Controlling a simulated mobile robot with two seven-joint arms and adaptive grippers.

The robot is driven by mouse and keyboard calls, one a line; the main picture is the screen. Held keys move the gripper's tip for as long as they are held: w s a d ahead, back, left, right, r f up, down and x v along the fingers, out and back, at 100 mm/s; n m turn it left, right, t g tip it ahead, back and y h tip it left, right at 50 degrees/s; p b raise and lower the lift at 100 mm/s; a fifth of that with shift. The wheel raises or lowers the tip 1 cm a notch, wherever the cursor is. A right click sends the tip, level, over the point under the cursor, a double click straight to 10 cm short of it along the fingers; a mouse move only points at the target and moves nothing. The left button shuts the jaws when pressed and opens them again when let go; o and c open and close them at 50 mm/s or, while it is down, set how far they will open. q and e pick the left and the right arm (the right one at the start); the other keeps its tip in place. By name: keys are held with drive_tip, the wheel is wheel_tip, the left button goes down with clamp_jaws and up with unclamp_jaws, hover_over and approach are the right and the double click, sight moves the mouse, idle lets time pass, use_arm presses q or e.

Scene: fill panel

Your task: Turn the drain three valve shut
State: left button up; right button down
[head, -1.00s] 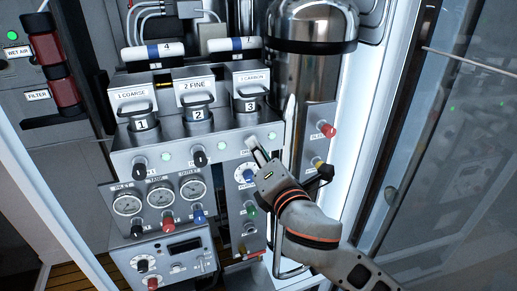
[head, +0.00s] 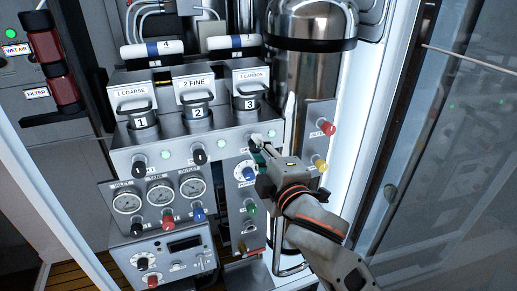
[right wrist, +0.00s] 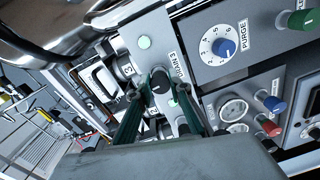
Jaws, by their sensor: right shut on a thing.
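The drain three valve is a small black knob (head: 256,140) on the steel panel below the filter marked 3. My right gripper (head: 262,151) comes to it from the lower right and is shut on it. In the right wrist view the knob (right wrist: 160,82) sits between the two green fingers (right wrist: 161,105), near a label that reads DRAIN. The fingers partly cover the knob in the head view. My left gripper is not in view.
Matching black drain knobs (head: 198,157) stand to the left. The purge dial (head: 246,173) and a green knob (head: 250,209) are close below my gripper. A large steel cylinder (head: 308,90) with red (head: 326,128) and yellow (head: 320,165) knobs stands to the right.

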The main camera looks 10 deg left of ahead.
drive_tip(key=shift+r+m, duration=0.1)
drive_tip(key=shift+m, duration=0.3)
drive_tip(key=c, duration=1.8)
unclamp_jaws()
drive_tip(key=shift+c, duration=0.2)
drive_tip(key=v, duration=1.2)
